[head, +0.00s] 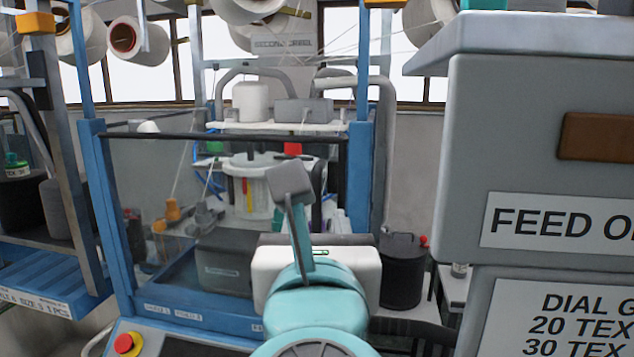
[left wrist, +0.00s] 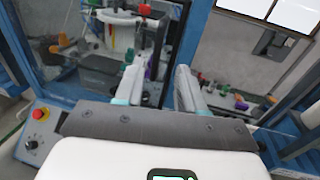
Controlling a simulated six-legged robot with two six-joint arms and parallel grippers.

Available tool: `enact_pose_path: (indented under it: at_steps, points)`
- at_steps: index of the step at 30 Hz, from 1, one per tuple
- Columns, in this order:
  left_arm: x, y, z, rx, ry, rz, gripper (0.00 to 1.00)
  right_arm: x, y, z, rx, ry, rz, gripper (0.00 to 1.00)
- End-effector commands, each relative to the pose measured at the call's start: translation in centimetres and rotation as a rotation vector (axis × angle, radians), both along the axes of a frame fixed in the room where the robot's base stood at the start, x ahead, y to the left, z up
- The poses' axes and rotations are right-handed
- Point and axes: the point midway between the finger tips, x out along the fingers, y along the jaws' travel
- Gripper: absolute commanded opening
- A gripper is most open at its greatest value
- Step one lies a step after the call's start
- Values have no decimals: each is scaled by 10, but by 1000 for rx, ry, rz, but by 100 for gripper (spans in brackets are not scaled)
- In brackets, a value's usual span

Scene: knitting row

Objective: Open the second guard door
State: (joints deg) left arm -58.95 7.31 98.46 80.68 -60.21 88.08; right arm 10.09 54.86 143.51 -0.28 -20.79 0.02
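The guard door (head: 150,175) is a clear panel in a dark frame, set between blue posts under a sign (head: 282,43) that begins "SECOND". It looks shut, and machine parts show through it. My left gripper (left wrist: 158,78) is at the door's right side in the head view, where my wrist mostly hides its fingers. In the left wrist view its two pale fingers stand apart. The door's dark upright edge (left wrist: 167,50) shows between and beyond them. I cannot tell whether they touch it. No handle shows clearly. My right gripper is in neither view.
A large grey cabinet (head: 540,120) labelled "FEED" fills the right side. A dark canister (head: 402,275) stands right of my left wrist. A red stop button (head: 127,343) is at the lower left, also in the left wrist view (left wrist: 40,113). Yarn cones (head: 125,40) hang above.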

Motion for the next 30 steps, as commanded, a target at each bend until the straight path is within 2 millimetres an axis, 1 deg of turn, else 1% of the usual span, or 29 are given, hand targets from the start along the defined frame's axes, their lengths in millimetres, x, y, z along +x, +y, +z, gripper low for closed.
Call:
enact_pose_path:
  at_steps: [1, 3, 9, 12, 15, 18, 21, 29, 30]
  points:
    - [13, 1, 3, 1, 3, 6, 39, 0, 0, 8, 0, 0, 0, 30]
    - [31, 1, 3, 3, 4, 5, 39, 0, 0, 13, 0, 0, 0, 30]
    - [80, 0, 3, 2, 4, 3, 39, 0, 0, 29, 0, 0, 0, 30]
    - [100, 0, 3, 1, 3, 3, 39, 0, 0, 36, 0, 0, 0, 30]
    - [116, 0, 3, 2, 2, 2, 39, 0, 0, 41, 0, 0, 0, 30]
    - [126, 0, 2, 0, 2, 1, 39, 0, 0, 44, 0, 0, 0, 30]
    - [131, 0, 1, 0, 1, 1, 39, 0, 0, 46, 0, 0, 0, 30]
    - [133, 0, 0, 0, 0, 0, 39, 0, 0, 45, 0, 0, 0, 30]
    - [133, 0, 0, 0, 0, 0, 32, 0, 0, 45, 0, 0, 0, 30]
